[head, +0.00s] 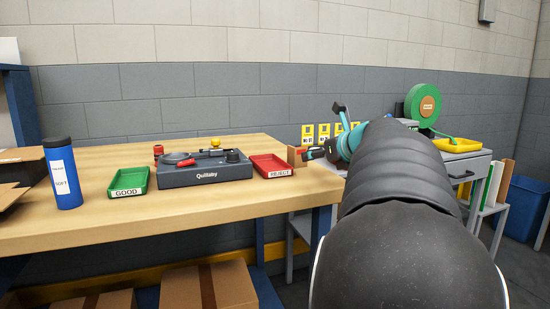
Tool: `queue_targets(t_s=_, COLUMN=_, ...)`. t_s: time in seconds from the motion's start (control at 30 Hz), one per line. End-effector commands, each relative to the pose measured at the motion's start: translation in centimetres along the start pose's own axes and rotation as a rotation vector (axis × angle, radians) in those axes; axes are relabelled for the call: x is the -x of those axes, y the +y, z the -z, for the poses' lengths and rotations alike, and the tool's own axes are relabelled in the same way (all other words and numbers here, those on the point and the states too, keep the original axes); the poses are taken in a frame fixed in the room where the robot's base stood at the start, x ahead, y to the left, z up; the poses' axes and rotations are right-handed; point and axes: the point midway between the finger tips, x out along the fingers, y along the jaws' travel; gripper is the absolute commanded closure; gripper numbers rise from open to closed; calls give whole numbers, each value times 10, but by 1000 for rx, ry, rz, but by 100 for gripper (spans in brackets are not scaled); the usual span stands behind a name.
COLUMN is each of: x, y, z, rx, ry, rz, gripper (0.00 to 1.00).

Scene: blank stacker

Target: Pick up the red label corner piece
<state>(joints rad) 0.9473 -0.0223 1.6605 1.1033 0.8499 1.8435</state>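A small brown angled piece (293,156) with a bit of red on its right side shows just right of the red tray, over the right end of the bench; it looks like the corner piece, but it is too small to read any label. My gripper (309,153) is dark, points left and meets the right side of this piece in the picture. Its fingertips are too small and partly hidden to tell whether they are open or closed on it. I cannot tell whether the piece rests on the bench or is held above it.
The wooden bench (120,222) holds a green GOOD tray (128,182), a grey Quillsky device (206,174), a red REJECT tray (270,166), a small red part (158,150) and a blue bottle (63,173). A grey side table (465,160) carries a green reel (422,104) and a yellow tray (458,145).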

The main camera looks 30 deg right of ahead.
Motion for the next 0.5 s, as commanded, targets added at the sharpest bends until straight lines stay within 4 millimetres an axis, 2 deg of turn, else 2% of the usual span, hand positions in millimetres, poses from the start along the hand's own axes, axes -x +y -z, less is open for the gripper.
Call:
queue_targets(t_s=0.13, x=-23, y=1, z=0, rx=1, ry=0, rz=-2, gripper=42)
queue_targets(t_s=0.5, x=-45, y=2, z=-2, rx=3, ry=1, rz=-2, gripper=42)
